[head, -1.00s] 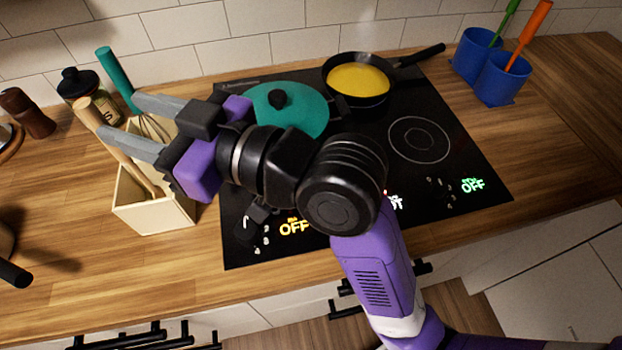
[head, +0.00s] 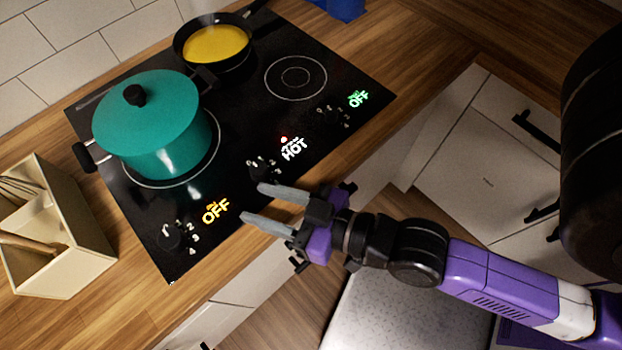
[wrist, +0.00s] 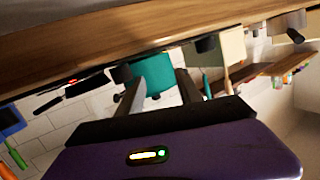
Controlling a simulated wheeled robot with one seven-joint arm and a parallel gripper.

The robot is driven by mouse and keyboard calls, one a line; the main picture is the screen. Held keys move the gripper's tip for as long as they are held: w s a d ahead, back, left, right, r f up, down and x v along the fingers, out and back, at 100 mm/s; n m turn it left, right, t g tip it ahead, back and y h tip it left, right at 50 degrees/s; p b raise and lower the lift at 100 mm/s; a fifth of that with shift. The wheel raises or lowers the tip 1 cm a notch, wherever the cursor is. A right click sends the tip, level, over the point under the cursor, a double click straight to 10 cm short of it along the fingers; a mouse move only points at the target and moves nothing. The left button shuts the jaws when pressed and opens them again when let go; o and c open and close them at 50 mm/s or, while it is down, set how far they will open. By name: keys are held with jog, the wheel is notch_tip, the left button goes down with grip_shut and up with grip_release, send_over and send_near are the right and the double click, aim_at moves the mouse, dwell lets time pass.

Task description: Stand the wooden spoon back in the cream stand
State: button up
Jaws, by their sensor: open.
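The cream stand (head: 78,235) is on the counter at the left edge of the head view. The wooden spoon's pale handle (head: 28,243) rests in it and leans out, cut off by the picture edge; its lower end is hidden inside. The wrist view is roughly upside down and shows the stand (wrist: 231,44) with the spoon's handle (wrist: 227,79) sticking out of its mouth. My gripper (head: 256,204) is open and empty. It is near the hob's front edge, to the right of the stand and well apart from it. Its fingers (wrist: 160,88) also show in the wrist view.
A teal lidded pot (head: 165,140) stands on the hob (head: 240,120) between my gripper's side and the wall. A pan of yellow food (head: 215,45) is behind. A whisk (head: 20,188) is also in the stand. Counter (head: 125,290) is bare between stand and hob.

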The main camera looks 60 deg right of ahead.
jog(key=s+d+h, duration=0.1)
jog(key=s+d, duration=0.1)
jog(key=s, duration=1.1)
jog(key=shift+d+f+g, duration=0.2)
jog(key=shift+d+g, duration=0.2)
jog(key=shift+w, duration=0.1)
dwell(0.4)
